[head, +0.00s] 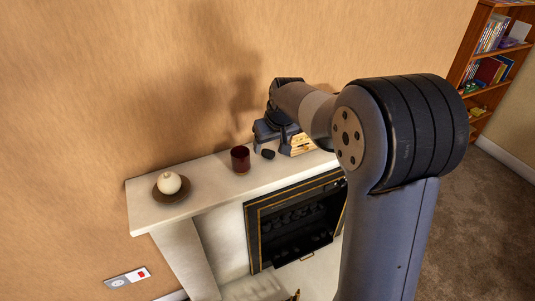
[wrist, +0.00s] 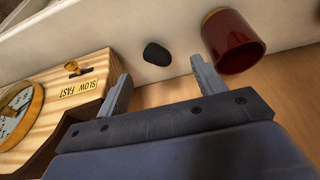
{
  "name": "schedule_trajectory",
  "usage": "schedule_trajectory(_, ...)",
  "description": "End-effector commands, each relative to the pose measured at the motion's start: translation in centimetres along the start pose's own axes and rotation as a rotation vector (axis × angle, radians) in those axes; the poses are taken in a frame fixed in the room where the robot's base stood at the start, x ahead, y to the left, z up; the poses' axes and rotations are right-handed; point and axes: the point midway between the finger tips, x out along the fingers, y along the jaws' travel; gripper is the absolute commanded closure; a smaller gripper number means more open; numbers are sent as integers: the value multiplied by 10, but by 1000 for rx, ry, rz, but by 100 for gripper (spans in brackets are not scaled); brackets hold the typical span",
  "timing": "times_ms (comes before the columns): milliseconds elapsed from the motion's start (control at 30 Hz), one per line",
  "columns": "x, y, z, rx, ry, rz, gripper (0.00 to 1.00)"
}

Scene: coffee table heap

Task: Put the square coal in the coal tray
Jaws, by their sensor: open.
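A small black lump, which looks like the coal (head: 267,154), lies on the white mantel shelf (head: 205,180). It also shows in the wrist view (wrist: 156,53), just beyond my fingertips and between their lines; I cannot tell how square it is. My gripper (wrist: 160,72) is open and empty, with one finger on each side of the coal's line and not touching it. In the head view my gripper (head: 270,135) is above the shelf beside the coal. The fireplace (head: 290,222) below holds dark lumps; a dark tray-like ledge (head: 303,250) shows at its foot, but I cannot tell if this is the coal tray.
A dark red cup (head: 240,159) stands left of the coal, close to one finger. A wooden clock (wrist: 70,85) marked SLOW FAST stands close to the other finger. A round cream object on a brown dish (head: 171,187) sits at the shelf's left end. The wall is behind.

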Motion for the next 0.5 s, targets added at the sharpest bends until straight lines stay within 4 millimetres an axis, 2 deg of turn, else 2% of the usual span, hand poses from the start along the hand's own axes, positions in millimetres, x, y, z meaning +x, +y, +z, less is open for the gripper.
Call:
schedule_trajectory(300, 40, 2, 2, 1, -3, -1, 35)
schedule_trajectory(500, 52, 2, 1, 0, 0, 0, 35)
